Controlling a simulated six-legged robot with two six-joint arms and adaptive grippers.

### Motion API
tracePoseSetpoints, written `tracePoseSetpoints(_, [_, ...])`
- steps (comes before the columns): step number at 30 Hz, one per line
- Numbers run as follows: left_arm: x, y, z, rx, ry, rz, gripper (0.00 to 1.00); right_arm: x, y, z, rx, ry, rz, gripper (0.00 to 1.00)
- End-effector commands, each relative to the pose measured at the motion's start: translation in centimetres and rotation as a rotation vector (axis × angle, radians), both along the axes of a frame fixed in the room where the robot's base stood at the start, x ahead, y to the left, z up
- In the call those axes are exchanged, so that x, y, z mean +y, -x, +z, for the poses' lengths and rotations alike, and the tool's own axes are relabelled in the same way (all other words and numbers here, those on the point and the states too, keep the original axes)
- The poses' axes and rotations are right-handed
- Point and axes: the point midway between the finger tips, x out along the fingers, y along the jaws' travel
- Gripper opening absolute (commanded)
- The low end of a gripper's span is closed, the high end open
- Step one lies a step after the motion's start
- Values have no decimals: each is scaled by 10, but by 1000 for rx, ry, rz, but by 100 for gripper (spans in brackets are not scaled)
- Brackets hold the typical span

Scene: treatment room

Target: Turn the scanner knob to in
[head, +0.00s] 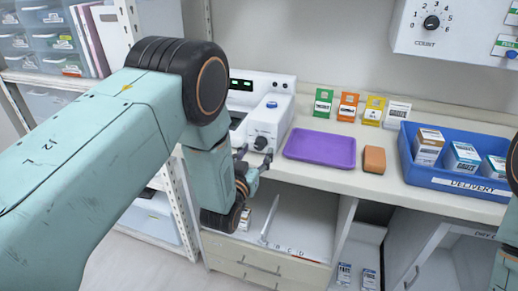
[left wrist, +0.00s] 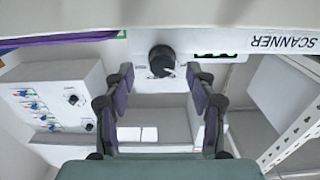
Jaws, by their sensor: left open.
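The white scanner (head: 265,112) stands on the counter behind my left arm, which hides part of it. Its dark round knob (head: 261,143) is on the front face. The knob (left wrist: 161,60) also shows in the left wrist view, just beyond the fingertips and centred between them. Its setting is too small to read. My left gripper (head: 252,166) is in front of the scanner, close to the knob. In the left wrist view the gripper (left wrist: 160,76) has its fingers spread, with nothing between them. An upside-down SCANNER label (left wrist: 284,42) shows there. My right gripper is out of sight.
Right of the scanner are a purple tray (head: 320,149), an orange-brown block (head: 374,160) and several coloured cards behind. A blue DELIVERY crate (head: 468,184) with boxes stands further right. A wall panel with a COUNT dial (head: 431,22) hangs above. A shelf rack is at left.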

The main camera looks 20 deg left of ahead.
Motion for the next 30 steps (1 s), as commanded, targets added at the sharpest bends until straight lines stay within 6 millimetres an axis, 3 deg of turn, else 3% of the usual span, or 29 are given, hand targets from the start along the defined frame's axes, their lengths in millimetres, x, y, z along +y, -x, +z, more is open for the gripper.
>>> tracePoseSetpoints(6, [0, -22, -1, 0, 0, -2, 57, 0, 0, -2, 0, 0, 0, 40])
tracePoseSetpoints(17, [0, -27, 0, 2, 0, -4, 57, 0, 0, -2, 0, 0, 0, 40])
tracePoseSetpoints(30, [0, -27, 0, 1, 0, -4, 19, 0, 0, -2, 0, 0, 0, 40])
